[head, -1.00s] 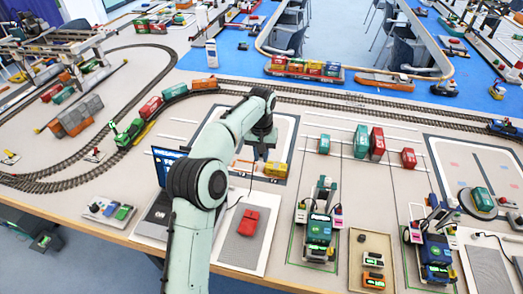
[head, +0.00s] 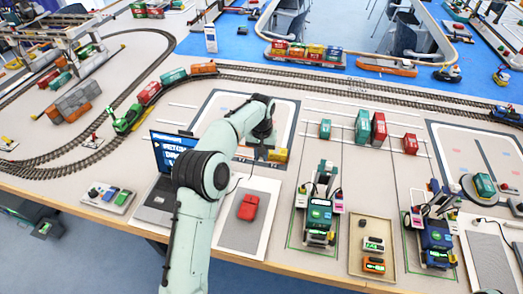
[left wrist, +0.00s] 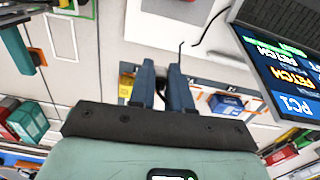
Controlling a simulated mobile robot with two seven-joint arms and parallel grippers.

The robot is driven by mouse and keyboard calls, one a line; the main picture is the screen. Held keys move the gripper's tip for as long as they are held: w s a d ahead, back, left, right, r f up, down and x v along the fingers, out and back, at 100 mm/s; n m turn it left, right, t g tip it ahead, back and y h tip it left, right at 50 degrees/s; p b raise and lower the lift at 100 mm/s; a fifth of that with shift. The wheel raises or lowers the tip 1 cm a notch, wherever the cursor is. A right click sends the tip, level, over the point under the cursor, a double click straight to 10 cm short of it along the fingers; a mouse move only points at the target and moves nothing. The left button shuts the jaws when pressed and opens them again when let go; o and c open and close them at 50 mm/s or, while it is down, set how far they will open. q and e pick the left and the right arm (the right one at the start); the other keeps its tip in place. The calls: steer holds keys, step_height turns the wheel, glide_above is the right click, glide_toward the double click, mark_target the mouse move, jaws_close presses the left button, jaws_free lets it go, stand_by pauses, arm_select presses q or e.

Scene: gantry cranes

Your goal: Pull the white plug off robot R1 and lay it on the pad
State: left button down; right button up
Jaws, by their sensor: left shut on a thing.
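My left gripper (head: 262,153) is over a yellow and orange vehicle (head: 278,155) in the white-bordered area, which may be R1; I cannot read a label. In the left wrist view, the two blue-grey fingers of my left gripper (left wrist: 162,78) are close together. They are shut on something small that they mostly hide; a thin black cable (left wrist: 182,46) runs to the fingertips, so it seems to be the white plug. I cannot tell whether it is still in its socket. The grey pad (head: 235,237) lies nearer the table edge, with a red block (head: 248,206) on it. My right gripper is not in view.
A laptop (head: 160,205) stands left of the pad, close to my arm. A green and black mobile robot (head: 319,212) and a beige tray (head: 356,240) are to the right. Red and green containers (head: 371,128) stand behind them. Railway tracks run along the back.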

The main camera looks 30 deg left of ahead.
arm_select(q)
steer(key=b, duration=0.2)
glide_toward(261, 185)
steer(key=shift+d, duration=0.1)
steer(key=shift+f, duration=2.65)
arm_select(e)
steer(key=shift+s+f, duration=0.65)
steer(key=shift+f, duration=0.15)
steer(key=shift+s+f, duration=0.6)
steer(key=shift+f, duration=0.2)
arm_select(q)
steer(key=shift+f, duration=0.6)
steer(key=c, duration=1)
jaws_free()
step_height(261, 185, up, 13)
steer(key=shift+r+p, duration=0.2)
steer(key=shift+p, duration=0.2)
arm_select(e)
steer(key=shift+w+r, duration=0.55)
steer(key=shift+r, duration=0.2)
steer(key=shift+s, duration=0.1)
